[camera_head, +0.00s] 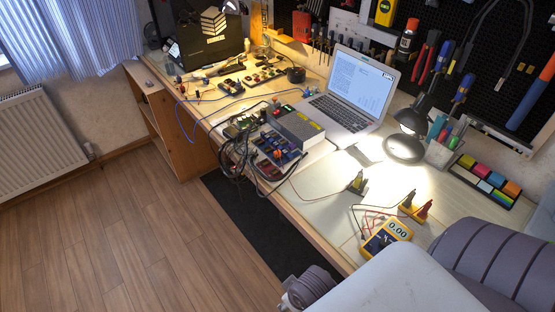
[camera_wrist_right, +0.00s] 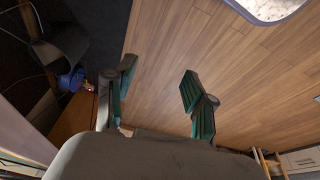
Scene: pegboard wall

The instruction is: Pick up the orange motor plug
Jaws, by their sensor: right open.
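No orange plug can be made out for certain. In the head view a small orange-red part (camera_head: 277,153) sits on the board of blue and dark modules (camera_head: 275,160) at the front edge of the bench. A second small orange-red part (camera_head: 277,104) stands just behind it by the grey box. Which of them is the motor plug I cannot tell. My right gripper (camera_wrist_right: 158,77) is open and empty in the right wrist view, with wooden floor behind its fingers, away from the modules. My left gripper is not in view.
The bench holds a grey box (camera_head: 297,127), an open laptop (camera_head: 350,92), a lamp (camera_head: 405,140) and a yellow multimeter (camera_head: 388,236). Black cables (camera_head: 232,160) hang over the front edge. A radiator (camera_head: 40,140) stands at left. The floor (camera_head: 110,230) before the bench is clear.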

